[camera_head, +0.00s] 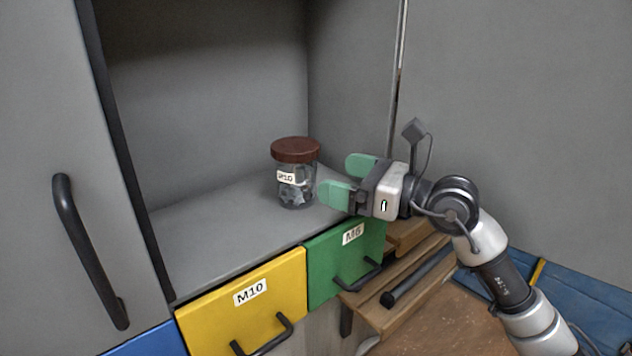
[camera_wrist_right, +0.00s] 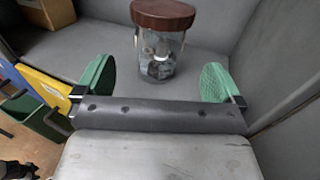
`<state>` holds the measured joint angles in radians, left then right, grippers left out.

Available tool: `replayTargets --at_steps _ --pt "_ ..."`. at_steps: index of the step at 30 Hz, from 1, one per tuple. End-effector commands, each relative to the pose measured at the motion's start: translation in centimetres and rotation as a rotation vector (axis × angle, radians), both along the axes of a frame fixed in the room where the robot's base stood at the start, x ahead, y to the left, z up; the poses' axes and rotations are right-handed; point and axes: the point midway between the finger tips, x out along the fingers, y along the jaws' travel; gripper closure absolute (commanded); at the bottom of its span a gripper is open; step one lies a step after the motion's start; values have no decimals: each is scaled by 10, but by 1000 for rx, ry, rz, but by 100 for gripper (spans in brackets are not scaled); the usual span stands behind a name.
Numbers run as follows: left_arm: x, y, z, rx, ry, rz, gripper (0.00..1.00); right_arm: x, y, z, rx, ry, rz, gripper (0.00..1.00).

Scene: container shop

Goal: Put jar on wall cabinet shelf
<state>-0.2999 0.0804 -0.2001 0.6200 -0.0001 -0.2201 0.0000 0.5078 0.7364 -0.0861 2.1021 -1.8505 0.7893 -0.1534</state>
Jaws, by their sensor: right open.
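A glass jar (camera_head: 297,187) with a brown lid and a label that seems to read M10 stands upright on the grey cabinet shelf (camera_head: 215,232). Metal parts show inside it. My right gripper (camera_head: 345,178) is just right of the jar, with its green fingers open and pointing at it. In the right wrist view the jar (camera_wrist_right: 160,50) stands ahead of and between the spread fingers (camera_wrist_right: 157,82), apart from them. My left gripper is not in view.
A yellow drawer (camera_head: 270,296) marked M10 and a green drawer (camera_head: 330,275) marked M6 sit below the shelf. A grey door (camera_head: 45,130) with a black handle is at the left. The shelf left of the jar is clear. The cabinet's side wall (camera_head: 350,80) is close behind my gripper.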

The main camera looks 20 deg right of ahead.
Motion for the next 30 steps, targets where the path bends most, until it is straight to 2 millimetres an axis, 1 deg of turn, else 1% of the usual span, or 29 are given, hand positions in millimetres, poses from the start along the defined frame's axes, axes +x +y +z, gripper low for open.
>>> replayTargets --at_steps 1,3,9,30 --pt "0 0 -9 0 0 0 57 -7 -7 -5 -3 1 -3 2" --pt "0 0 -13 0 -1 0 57 -16 -14 -4 -3 1 -1 2" --pt "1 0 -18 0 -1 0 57 -28 -26 -1 0 0 0 2" --pt "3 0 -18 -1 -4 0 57 -30 -27 0 1 1 0 2"
